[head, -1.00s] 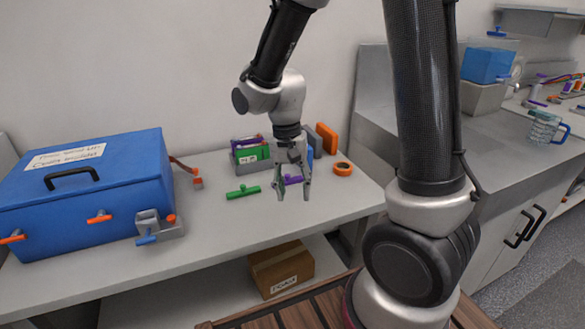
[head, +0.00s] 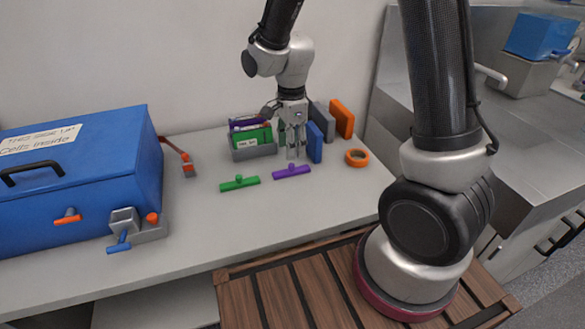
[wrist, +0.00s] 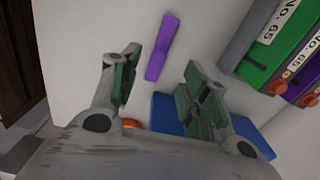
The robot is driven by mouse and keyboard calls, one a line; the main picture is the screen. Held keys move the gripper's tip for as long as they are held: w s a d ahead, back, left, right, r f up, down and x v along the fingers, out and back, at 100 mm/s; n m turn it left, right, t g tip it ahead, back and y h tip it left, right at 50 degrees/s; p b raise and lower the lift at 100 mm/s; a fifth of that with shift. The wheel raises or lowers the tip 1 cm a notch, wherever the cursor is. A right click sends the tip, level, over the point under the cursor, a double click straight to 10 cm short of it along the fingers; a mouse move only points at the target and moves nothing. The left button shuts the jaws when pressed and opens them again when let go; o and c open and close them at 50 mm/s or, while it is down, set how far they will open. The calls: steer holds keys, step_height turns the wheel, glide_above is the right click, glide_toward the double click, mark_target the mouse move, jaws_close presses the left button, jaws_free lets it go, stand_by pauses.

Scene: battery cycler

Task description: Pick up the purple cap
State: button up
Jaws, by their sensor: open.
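The purple cap (head: 291,172) lies on the grey table, to the right of a green cap (head: 239,183) of like shape. My gripper (head: 296,152) is behind the purple cap in the head view, with its fingers pointing down. In the wrist view my gripper (wrist: 160,88) is open and empty. The purple cap (wrist: 161,48) shows there beyond and between the fingertips, lying on the pale surface and apart from both fingers.
A grey holder (head: 254,152) with green and purple cells stands behind the caps. A blue block (head: 315,142) stands close right of my gripper, with an orange block (head: 341,118) and an orange ring (head: 357,157) further right. A large blue box (head: 80,185) fills the left.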

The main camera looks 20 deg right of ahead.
mark_target(291, 164)
steer(key=shift+f+m, duration=0.3)
steer(key=shift+f, duration=0.2)
step_height(291, 164, down, 7)
steer(key=shift+r, duration=0.1)
steer(key=c, duration=0.9)
